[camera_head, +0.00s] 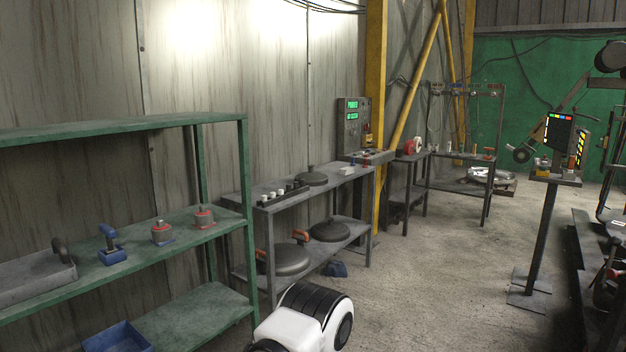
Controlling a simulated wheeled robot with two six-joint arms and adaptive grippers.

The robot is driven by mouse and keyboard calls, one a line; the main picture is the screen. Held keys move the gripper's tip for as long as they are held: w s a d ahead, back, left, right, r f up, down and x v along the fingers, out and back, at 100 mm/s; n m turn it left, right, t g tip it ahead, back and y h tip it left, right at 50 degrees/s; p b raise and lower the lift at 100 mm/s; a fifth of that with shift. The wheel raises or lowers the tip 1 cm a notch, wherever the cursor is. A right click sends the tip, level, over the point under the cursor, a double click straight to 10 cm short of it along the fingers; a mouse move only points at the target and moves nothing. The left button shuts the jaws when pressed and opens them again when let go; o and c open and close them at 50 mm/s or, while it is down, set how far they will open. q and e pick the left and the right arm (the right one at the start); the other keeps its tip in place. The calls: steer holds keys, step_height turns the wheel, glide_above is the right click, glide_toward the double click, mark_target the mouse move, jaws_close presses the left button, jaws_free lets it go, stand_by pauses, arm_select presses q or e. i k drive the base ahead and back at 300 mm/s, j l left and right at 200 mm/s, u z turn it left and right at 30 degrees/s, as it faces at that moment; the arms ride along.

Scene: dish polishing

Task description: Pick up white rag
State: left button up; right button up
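I cannot clearly make out a white rag. A small white item (347,171) lies on the grey workbench (318,187) near its right end; it is too small to tell whether it is a rag. Some crumpled whitish material (484,173) lies low at the back, near the far stand, and is also unclear. A white and black arm link of mine shows at the bottom centre. Neither of my grippers is in view.
A green shelf (150,121) stands at the left with blue-based tools (112,246) and a blue bin (118,338). Dark lidded pans (328,231) sit on the workbench's lower shelf. A screen on a post (558,130) stands right. The concrete floor (430,270) between is clear.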

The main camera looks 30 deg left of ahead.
mark_target(346, 171)
steer(key=i+j+u, duration=0.35)
steer(key=i, duration=0.15)
steer(key=i+u, duration=0.4)
steer(key=i, duration=0.05)
